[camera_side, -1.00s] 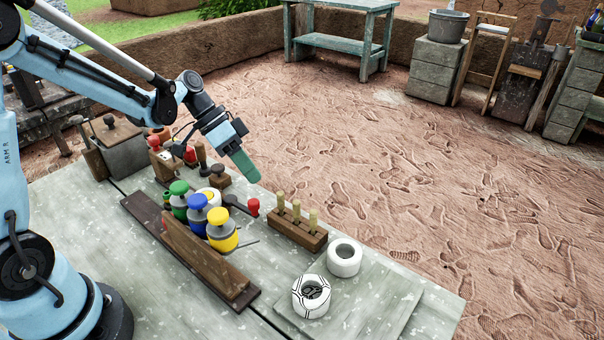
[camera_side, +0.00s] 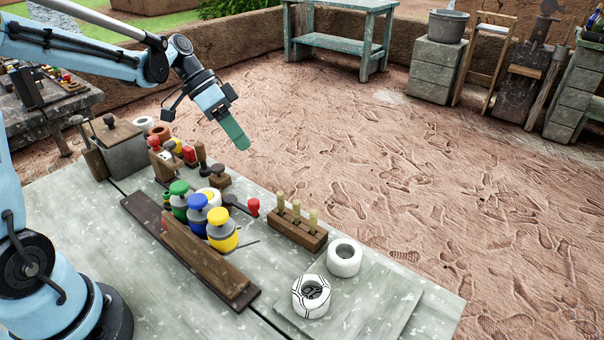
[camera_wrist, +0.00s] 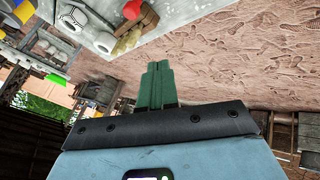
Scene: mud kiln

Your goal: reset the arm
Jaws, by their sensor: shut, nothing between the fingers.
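My gripper (camera_side: 236,136) is raised in the air past the far edge of the work table (camera_side: 75,205), in the side view. Its green fingers point down and to the right. In the wrist view the green fingers (camera_wrist: 158,72) are shut together with nothing between them. They touch nothing. My light blue arm reaches in from the upper left.
The table holds bottles with green, blue and yellow (camera_side: 222,230) tops, a wooden block with pegs (camera_side: 298,226), a white ring (camera_side: 344,258) and a black-lined white pot (camera_side: 311,296). A lidded box (camera_side: 118,148) stands at the left. Open ground lies beyond.

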